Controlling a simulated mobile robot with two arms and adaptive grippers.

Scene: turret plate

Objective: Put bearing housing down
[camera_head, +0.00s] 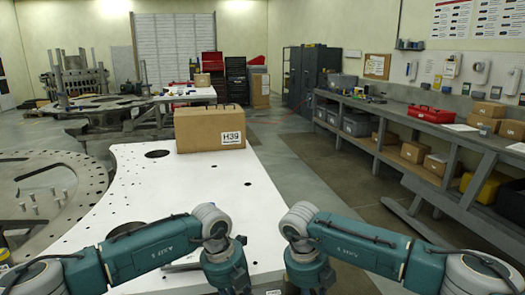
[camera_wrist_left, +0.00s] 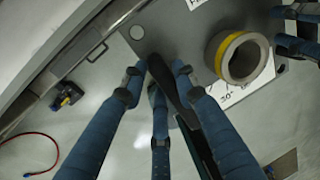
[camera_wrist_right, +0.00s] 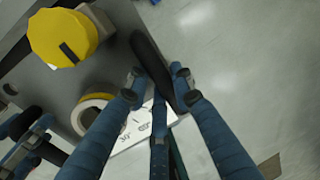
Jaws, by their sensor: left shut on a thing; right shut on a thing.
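In the head view my left gripper (camera_head: 226,284) and right gripper (camera_head: 311,284) hang side by side at the bottom edge, their fingertips cut off. In the left wrist view my left gripper (camera_wrist_left: 158,78) is shut on a long dark bar (camera_wrist_left: 185,108). In the right wrist view my right gripper (camera_wrist_right: 155,82) is shut on a similar dark bar (camera_wrist_right: 150,60). A thick pale ring with a yellow band (camera_wrist_left: 222,55) lies between the grippers on a grey surface (camera_wrist_left: 180,35); it also shows in the right wrist view (camera_wrist_right: 80,115). I cannot tell which part is the bearing housing.
A white plate (camera_head: 225,185) with holes carries a cardboard box marked H39 (camera_head: 209,132). A round drilled ring (camera_head: 75,180) stands left. A yellow rounded object (camera_wrist_right: 62,38) is on the grey surface. A shelved workbench (camera_head: 400,115) runs right; open floor lies between.

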